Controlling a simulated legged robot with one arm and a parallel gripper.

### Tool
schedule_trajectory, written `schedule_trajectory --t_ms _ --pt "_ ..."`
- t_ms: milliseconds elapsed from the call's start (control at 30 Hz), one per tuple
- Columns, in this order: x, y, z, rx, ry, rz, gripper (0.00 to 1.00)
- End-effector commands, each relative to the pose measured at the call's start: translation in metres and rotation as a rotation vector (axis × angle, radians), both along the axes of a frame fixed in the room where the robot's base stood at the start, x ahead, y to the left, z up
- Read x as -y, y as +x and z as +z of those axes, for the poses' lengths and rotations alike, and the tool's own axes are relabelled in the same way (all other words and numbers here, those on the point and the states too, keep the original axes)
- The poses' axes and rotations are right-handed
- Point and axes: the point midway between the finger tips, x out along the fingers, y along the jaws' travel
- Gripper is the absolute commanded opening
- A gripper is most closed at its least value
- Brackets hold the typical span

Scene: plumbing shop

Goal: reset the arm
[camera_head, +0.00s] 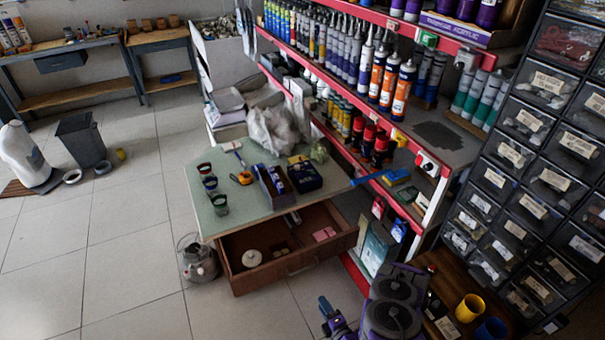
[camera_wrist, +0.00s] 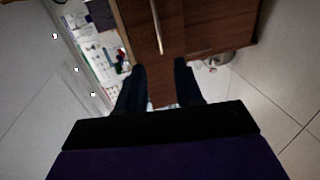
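My arm (camera_head: 393,305), purple and black, shows at the bottom centre right of the head view, in front of the shelf and bench. In the wrist view my gripper (camera_wrist: 160,72) has its two dark fingers apart, with nothing held between them. Beyond the fingers is a brown wooden drawer front with a metal handle (camera_wrist: 157,28). The gripper looks clear of it, though the exact distance is hard to tell. In the head view the wooden drawer (camera_head: 290,262) stands pulled out under the green-topped table.
The green tabletop (camera_head: 235,217) carries cups, a tape measure and boxes. A red-edged shelf (camera_head: 440,145) with bottles stands behind it. Black parts bins (camera_head: 540,160) rise at right. A glass jar (camera_head: 197,260) stands beside the drawer. The tiled floor (camera_head: 120,240) at left is mostly clear.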

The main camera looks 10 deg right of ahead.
Motion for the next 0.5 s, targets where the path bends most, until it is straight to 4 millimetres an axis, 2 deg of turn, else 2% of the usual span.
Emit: schedule_trajectory --t_ms 167,267,500 --pt "-0.001 0.006 0.002 -0.009 0.005 0.007 0.35" --pt "-0.003 0.019 0.007 -0.038 0.018 0.02 0.35" --pt "-0.01 0.067 0.031 -0.195 0.068 0.057 0.35"
